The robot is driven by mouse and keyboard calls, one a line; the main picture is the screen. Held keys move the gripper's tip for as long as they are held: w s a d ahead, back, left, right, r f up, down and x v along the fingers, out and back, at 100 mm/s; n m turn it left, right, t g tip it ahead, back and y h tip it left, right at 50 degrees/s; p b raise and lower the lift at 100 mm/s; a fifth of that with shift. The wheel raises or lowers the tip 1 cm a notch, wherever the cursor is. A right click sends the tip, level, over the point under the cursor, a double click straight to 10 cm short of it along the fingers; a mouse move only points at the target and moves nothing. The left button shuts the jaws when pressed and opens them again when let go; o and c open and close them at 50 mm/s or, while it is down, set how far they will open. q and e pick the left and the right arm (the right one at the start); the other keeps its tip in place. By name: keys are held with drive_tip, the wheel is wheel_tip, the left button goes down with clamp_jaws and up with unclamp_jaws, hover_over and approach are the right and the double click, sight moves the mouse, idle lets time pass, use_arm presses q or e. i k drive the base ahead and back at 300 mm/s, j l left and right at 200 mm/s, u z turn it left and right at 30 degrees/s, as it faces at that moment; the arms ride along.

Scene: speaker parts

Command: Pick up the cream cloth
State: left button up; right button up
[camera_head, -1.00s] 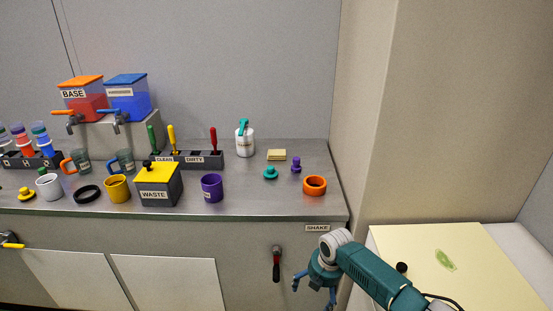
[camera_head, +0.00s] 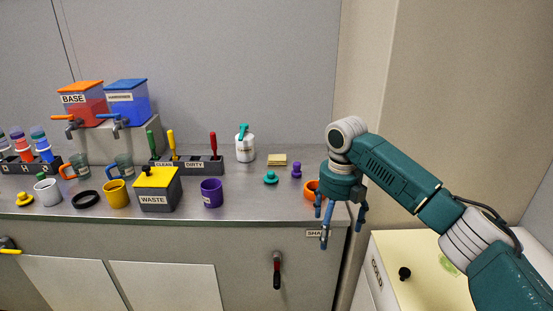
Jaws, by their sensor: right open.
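The cream cloth (camera_head: 277,160) lies as a small folded stack at the back right of the grey counter (camera_head: 260,203). My right gripper (camera_head: 338,222) hangs fingers down over the counter's front right corner, open and empty. It is to the right of the cloth and nearer to me, clearly apart from it. The gripper partly hides an orange ring (camera_head: 311,189). My left gripper is not in view.
A teal knob (camera_head: 271,178) and a purple knob (camera_head: 296,171) stand just in front of the cloth. A white bottle (camera_head: 245,146) stands left of it. A purple cup (camera_head: 211,193) and the waste box (camera_head: 158,190) are further left. A cream cabinet (camera_head: 415,285) is at lower right.

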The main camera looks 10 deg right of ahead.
sight(273, 160)
drive_tip(key=i, duration=1.95)
